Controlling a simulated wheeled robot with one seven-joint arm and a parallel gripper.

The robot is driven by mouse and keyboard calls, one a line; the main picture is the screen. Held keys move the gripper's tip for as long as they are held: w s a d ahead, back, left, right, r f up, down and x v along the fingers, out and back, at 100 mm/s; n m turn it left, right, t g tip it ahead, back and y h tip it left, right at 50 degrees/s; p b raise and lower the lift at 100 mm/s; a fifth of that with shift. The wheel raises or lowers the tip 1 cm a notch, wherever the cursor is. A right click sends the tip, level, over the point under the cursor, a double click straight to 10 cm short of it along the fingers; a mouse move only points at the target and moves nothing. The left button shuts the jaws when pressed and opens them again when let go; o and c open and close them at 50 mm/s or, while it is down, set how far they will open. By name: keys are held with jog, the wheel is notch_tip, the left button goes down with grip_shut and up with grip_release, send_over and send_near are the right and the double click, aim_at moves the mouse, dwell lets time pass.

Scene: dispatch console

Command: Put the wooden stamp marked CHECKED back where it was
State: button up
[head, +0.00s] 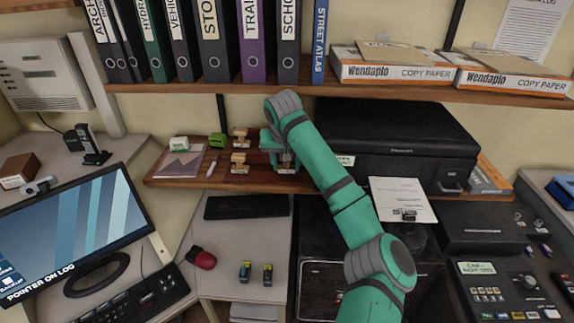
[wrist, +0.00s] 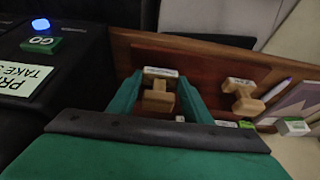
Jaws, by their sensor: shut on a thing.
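My gripper (wrist: 158,98) is shut on a wooden stamp (wrist: 158,101) with a pale label on its end, too small to read. In the head view my gripper (head: 283,160) is low over the right part of the wooden shelf (head: 210,180), and the arm partly hides the stamp. I cannot tell whether the stamp touches the shelf. Another wooden stamp (head: 239,161) stands just left of my gripper; it also shows in the wrist view (wrist: 243,96). A further wooden stamp (head: 240,134) is behind it. No stamp's word is readable.
Left on the shelf are a green stamp (head: 217,140), a pale green-edged stamp (head: 179,143), a pen (head: 211,169) and a notebook (head: 180,163). The black printer (head: 400,140) stands close on the right. A binder shelf (head: 230,87) overhangs. The shelf's front strip looks bare.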

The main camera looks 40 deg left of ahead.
jog(key=shift+w+a+f, duration=0.2)
jog(key=shift+w, duration=0.2)
jog(key=shift+w+a+f, duration=0.15)
jog(key=shift+w, duration=0.2)
jog(key=shift+f, duration=0.45)
jog(key=shift+s+a, duration=0.1)
jog(key=shift+s, duration=0.1)
jog(key=shift+f, duration=0.1)
jog(key=o, duration=0.9)
jog(key=shift+w, duration=0.1)
jog(key=shift+c, duration=0.2)
jog(key=v, duration=1.2)
